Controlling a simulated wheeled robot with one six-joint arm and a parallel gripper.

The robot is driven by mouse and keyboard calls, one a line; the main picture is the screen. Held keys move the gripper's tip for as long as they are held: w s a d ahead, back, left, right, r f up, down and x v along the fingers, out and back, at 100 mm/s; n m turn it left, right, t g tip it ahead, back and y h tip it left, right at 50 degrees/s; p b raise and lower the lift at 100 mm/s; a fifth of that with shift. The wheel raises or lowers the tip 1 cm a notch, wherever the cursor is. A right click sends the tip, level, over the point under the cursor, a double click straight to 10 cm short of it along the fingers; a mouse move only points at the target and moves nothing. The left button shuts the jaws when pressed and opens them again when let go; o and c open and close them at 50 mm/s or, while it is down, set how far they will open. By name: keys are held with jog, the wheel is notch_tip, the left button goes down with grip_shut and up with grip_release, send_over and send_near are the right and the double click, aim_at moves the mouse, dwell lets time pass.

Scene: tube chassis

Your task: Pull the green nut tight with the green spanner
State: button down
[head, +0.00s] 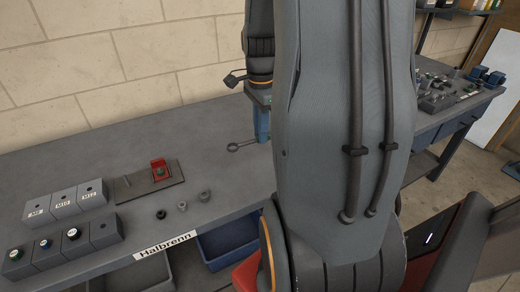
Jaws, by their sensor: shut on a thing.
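A small green nut (160,173) shows at the red fixture (158,165) on a dark plate on the bench. A grey-looking spanner (238,146) extends left from the blue fingers of my gripper (262,136), with its ring end on the left. My gripper is shut on this spanner, to the right of the nut and apart from it. My arm hides the spanner's right part, and no green shows on the visible part. I cannot tell the spanner's exact height above the bench.
Grey blocks labelled M8, M10 and M12 (66,202) stand at the left. More blocks with coloured tops (73,244) stand in front of them. Loose small grey parts (182,206) lie near the plate. A blue bin (230,240) is below the bench edge. The bench between plate and spanner is clear.

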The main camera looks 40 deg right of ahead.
notch_tip(320, 180, up, 7)
jog(key=shift+w+f+b, duration=0.15)
jog(key=shift+b, duration=0.35)
jog(key=shift+w+a+f+m+p, duration=0.45)
jog(key=shift+w+a+f+p, duration=0.25)
jog(key=shift+w+a+f, duration=1.95)
jog(key=shift+w+a+f+m+p, duration=0.6)
jog(key=shift+w+a+f, duration=0.95)
jog(key=shift+a, duration=2.15)
jog(key=shift+w+a+f+m+p, duration=0.35)
jog(key=shift+w+a+f+p, duration=0.45)
jog(key=shift+w+a+f, duration=1.8)
jog(key=shift+s+a+r, duration=0.55)
jog(key=shift+s+r, duration=0.05)
jog(key=shift+s, duration=0.05)
jog(key=shift+p, duration=0.45)
jog(key=shift+f+b, duration=0.6)
jog(key=shift+f, duration=0.8)
jog(key=c, duration=1.6)
grip_release()
